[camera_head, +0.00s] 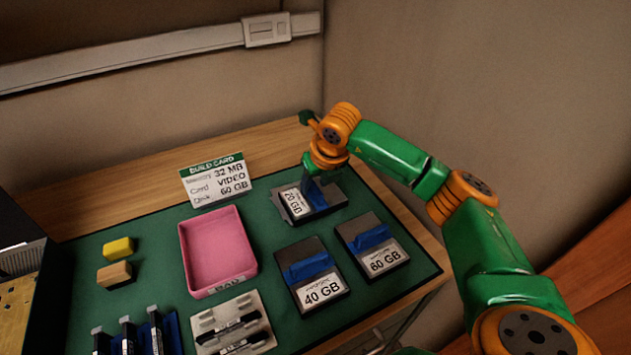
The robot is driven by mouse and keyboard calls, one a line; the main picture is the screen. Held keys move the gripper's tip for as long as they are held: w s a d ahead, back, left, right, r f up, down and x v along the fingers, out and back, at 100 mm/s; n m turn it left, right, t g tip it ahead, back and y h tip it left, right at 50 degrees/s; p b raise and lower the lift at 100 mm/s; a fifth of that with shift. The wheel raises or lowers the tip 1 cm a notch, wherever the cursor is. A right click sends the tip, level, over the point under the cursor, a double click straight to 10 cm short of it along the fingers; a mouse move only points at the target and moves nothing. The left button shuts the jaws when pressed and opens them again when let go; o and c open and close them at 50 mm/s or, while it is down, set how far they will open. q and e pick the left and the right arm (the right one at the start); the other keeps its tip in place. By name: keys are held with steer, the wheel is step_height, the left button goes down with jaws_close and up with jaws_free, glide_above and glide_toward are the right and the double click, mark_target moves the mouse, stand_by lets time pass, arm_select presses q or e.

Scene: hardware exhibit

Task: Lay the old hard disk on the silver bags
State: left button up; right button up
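Three dark hard disks with white labels lie on the green mat: one marked 20 GB (294,203), one marked 40 GB (321,291) and one marked 60 GB (385,261). The 40 GB and 60 GB disks have blue grips on top. My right gripper (314,186) is down at the 20 GB disk, over its middle. Its fingers are small and partly hidden, so I cannot tell whether they are closed on it. No silver bags can be made out. My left gripper is not in view.
A pink tray (184,254) looks empty. The build card (217,181) stands behind it, reading 60 GB for disk. Yellow (118,247) and tan (114,273) blocks lie left. A grey holder (207,328) with dark cards and several upright blue-backed pieces (157,330) are in front.

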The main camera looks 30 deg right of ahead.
steer(key=shift+r, duration=0.45)
steer(key=b+v, duration=0.1)
steer(key=v, duration=1)
steer(key=shift+s, duration=0.15)
steer(key=shift+r, duration=0.15)
